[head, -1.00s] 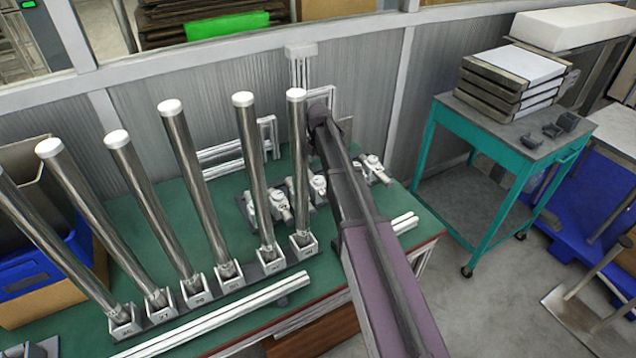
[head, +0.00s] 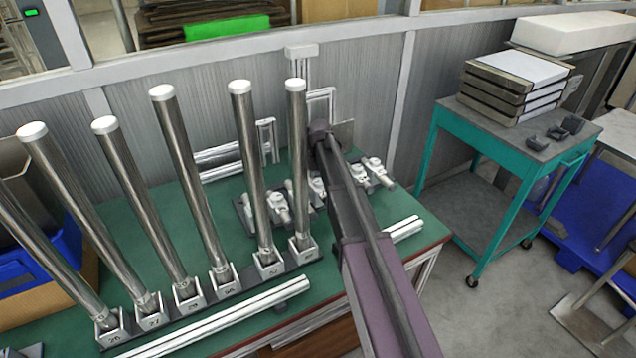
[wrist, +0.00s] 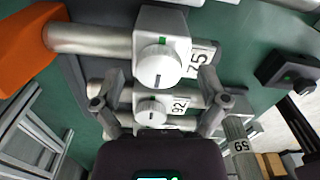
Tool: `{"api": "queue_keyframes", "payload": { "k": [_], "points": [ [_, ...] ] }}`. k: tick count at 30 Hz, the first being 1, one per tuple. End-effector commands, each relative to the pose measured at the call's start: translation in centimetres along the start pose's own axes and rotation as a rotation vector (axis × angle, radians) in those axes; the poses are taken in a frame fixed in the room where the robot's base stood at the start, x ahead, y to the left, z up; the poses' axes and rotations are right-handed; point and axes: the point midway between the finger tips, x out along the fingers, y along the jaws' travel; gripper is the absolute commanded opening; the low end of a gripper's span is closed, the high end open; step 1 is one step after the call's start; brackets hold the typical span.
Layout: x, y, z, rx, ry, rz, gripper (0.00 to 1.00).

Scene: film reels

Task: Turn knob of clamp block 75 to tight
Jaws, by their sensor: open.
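Clamp block 75 (wrist: 176,22) is at the top centre of the wrist view, with a "75" label on its right side. Its round white knob (wrist: 157,66) faces the camera. A dark line shows on the knob's lower part and a green mark on the block above it. A thick metal bar runs from the block to the left. My gripper (wrist: 158,92) is open and empty, its fingers apart to the left and right, just below the knob in the picture. In the head view my arm hides most of the gripper, and the block numbers there are too small to read.
Block 92, with a smaller-looking knob (wrist: 152,111), lies just below. A rod marked 59 (wrist: 240,150) is by the right finger. An orange part (wrist: 28,40) is at left. Tall metal tubes (head: 249,160) stand left of my arm; a teal cart (head: 480,130) stands at right.

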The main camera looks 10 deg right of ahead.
Motion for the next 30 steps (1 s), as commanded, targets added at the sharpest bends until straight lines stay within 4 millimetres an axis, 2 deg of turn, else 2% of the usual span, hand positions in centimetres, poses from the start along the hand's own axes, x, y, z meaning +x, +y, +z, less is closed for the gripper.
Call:
{"api": "queue_keyframes", "payload": {
  "k": [8, 11, 15, 16, 17, 20, 30],
  "points": [
    [0.01, -0.03, 0.04, 0.001, 0.000, 0.000, 0.93],
    [0.01, -0.03, 0.05, 0.001, 0.000, 0.000, 0.66],
    [0.01, -0.04, 0.06, 0.001, 0.000, 0.000, 0.25],
    [0.01, -0.06, 0.07, 0.001, 0.000, 0.000, 0.16],
    [0.02, -0.06, 0.07, 0.001, 0.000, -0.001, 0.11],
    [0.02, 0.19, -0.45, 0.000, 0.001, -0.001, 0.11],
    [0.02, -0.22, 0.33, 0.048, 0.000, -0.001, 0.11]
  ]
}}
